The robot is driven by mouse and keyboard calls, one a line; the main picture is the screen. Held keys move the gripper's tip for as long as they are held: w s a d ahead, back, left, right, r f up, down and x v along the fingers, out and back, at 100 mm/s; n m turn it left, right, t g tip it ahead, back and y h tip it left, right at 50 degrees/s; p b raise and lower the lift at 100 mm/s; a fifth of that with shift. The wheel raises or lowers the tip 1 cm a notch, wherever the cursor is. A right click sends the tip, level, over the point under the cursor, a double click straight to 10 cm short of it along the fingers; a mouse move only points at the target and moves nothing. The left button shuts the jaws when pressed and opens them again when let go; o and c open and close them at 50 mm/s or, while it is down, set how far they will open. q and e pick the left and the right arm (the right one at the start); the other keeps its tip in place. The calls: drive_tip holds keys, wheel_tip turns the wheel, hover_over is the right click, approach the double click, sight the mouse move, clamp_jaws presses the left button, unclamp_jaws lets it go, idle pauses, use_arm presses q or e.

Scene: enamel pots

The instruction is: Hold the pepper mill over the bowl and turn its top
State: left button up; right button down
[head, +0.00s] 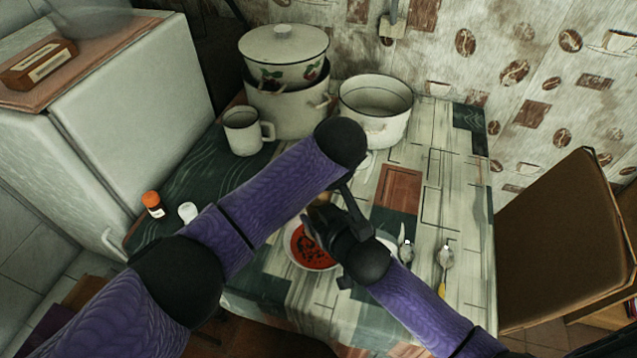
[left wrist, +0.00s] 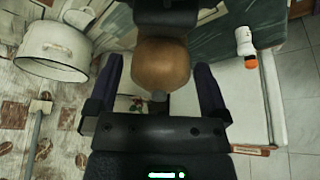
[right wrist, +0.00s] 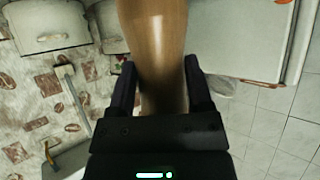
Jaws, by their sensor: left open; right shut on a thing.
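The pepper mill is brown wood, mostly hidden in the head view; a small bit of it (head: 323,197) shows above the bowl. My right gripper (head: 325,222) is shut on the mill's body (right wrist: 155,45), which shows between its fingers in the right wrist view. The bowl (head: 293,258) of red soup stands on the table below, partly covered by the right gripper. My left gripper (left wrist: 160,65) is open, its fingers on either side of the mill's round top (left wrist: 162,62), with gaps at both sides. In the head view my left arm hides most of this gripper.
An orange-capped bottle (head: 153,205) and a white shaker (head: 188,212) stand at the table's left. A mug (head: 242,132), stacked pots (head: 285,100) and an open pot (head: 375,110) stand at the back. Spoons (head: 445,258) lie right of the bowl. A chair (head: 560,240) stands at the right.

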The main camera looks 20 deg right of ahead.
use_arm(q)
drive_tip(key=c, duration=1.1)
drive_tip(key=m+h, duration=0.1)
drive_tip(key=m, duration=0.2)
drive_tip(key=shift+c, duration=0.2)
drive_tip(key=o, duration=1.1)
drive_tip(key=shift+o, duration=0.2)
drive_tip(key=v, duration=1.2)
drive_tip(key=shift+a, duration=0.1)
